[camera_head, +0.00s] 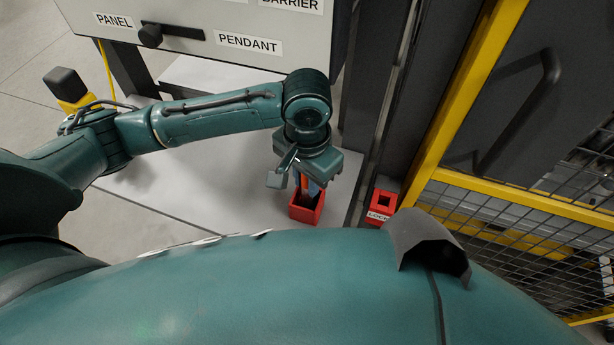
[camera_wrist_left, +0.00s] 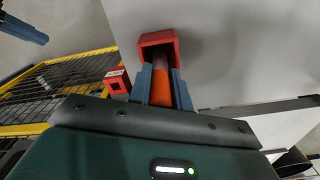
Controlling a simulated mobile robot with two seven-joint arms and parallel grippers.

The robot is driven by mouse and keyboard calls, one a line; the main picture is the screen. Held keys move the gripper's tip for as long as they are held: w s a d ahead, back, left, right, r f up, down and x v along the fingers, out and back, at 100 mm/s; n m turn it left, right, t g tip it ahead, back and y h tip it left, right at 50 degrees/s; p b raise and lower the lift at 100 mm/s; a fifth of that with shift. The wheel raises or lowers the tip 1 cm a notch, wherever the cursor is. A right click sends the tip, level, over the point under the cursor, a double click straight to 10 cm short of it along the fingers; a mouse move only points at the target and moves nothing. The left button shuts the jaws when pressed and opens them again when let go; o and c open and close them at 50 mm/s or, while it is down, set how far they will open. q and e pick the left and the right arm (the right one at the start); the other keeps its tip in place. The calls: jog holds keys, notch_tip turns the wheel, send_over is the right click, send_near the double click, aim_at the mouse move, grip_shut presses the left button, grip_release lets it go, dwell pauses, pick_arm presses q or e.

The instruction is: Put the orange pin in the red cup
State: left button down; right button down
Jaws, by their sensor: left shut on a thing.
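The red cup (camera_head: 307,212) is a square, open-topped box on the pale grey surface. It also shows in the wrist view (camera_wrist_left: 144,41), with its open mouth facing my fingers. My left gripper (camera_head: 308,186) points down over the cup and is shut on the orange pin (camera_wrist_left: 162,92). The two blue-grey fingers hold the pin from both sides. The pin's far part looks darker and lines up with the cup's mouth; its tip seems to be inside, but the depth is hidden. In the head view only a sliver of the pin (camera_head: 304,184) shows.
A smaller red box (camera_head: 381,205) labelled LOCK stands right of the cup. A yellow-framed mesh fence (camera_head: 470,95) is at the right. A grey panel (camera_head: 215,20) with a black knob and labels stands behind.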

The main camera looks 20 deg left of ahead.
jog(key=shift+w+r, duration=0.1)
pick_arm(q)
jog(key=c, duration=1.3)
grip_release()
jog(key=shift+f, duration=0.1)
pick_arm(e)
jog(key=shift+w, duration=0.1)
pick_arm(q)
notch_tip(320, 180, up, 12)
jog(key=shift+f+p, duration=0.15)
jog(key=shift+p, duration=0.3)
jog(key=shift+r, duration=0.3)
pick_arm(e)
jog(key=shift+s+d+f, duration=0.15)
jog(key=shift+s+f, duration=0.05)
jog(key=shift+s, duration=0.2)
jog(key=shift+w+r, duration=0.1)
jog(key=shift+w, duration=0.1)
